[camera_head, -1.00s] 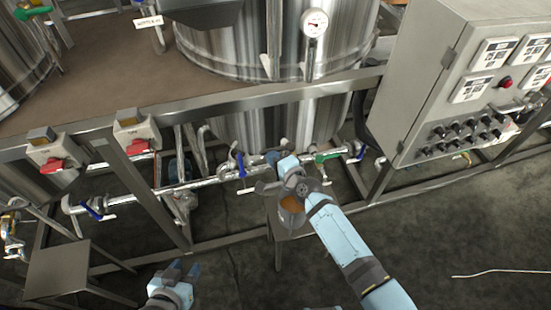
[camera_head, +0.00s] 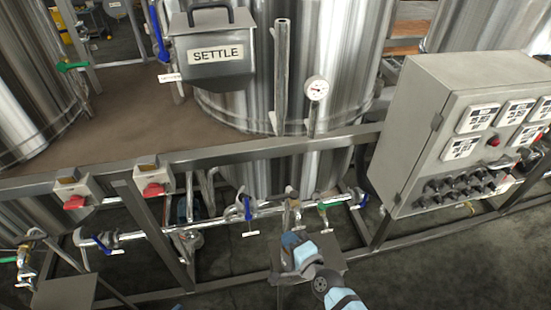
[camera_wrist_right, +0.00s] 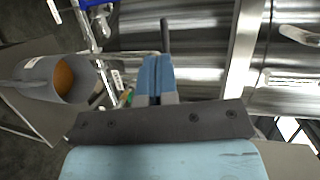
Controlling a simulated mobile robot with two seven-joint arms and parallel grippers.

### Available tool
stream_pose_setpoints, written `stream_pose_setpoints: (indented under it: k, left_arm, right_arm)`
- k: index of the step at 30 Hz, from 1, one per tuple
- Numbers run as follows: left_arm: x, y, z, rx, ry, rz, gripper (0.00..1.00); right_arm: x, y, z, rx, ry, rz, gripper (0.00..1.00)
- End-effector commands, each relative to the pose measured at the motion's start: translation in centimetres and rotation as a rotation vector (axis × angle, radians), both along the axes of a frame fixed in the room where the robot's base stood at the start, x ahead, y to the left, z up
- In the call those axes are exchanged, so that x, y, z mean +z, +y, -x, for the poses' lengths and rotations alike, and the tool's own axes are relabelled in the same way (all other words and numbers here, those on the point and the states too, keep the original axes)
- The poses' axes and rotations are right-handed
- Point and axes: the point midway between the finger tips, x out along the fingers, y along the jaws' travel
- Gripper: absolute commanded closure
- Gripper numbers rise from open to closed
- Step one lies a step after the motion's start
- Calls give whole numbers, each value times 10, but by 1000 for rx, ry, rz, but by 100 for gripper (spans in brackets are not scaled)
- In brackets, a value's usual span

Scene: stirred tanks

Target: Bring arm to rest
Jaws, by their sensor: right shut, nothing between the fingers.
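My right arm reaches in from the bottom of the head view. Its gripper (camera_head: 290,240) is above a small stool, in front of the pipe run. In the right wrist view the two blue fingers (camera_wrist_right: 155,78) lie together with nothing between them. A grey cup-like vessel (camera_wrist_right: 40,82) with orange-brown contents shows to the left of the fingers, apart from them. In the head view I cannot make out this vessel behind my gripper. My left gripper is not in view.
The small stool (camera_head: 332,262) stands before the frame rail (camera_head: 255,148). Pipework with blue-handled valves (camera_head: 248,208) runs behind my gripper. A control cabinet (camera_head: 410,135) stands at right, a SETTLE box (camera_head: 215,75) at upper left of centre. Dark floor (camera_head: 400,285) is open at lower right.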

Motion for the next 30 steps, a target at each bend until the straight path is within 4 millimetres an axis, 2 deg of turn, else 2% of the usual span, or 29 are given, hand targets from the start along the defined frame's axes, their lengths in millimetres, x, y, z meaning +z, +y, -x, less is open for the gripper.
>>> stream_pose_setpoints:
  k: [4, 7, 11, 15, 19, 24, 30]
  left_arm:
    - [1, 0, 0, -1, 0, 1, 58]
    - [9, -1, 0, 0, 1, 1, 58]
    - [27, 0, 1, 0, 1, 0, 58]
    - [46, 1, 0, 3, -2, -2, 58]
    - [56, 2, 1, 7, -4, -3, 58]
    - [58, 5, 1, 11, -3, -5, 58]
    - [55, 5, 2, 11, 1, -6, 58]
  right_arm:
    - [0, -1, 2, 3, -3, 15, 100]
    - [3, -10, 21, 27, -33, 130, 100]
    - [10, -40, 70, 108, -115, 487, 100]
    - [22, -80, 127, 235, -198, 939, 100]
    - [32, -112, 164, 347, -241, 1258, 100]
    - [38, -130, 182, 417, -261, 1436, 100]
    - [37, -130, 182, 420, -264, 1444, 100]
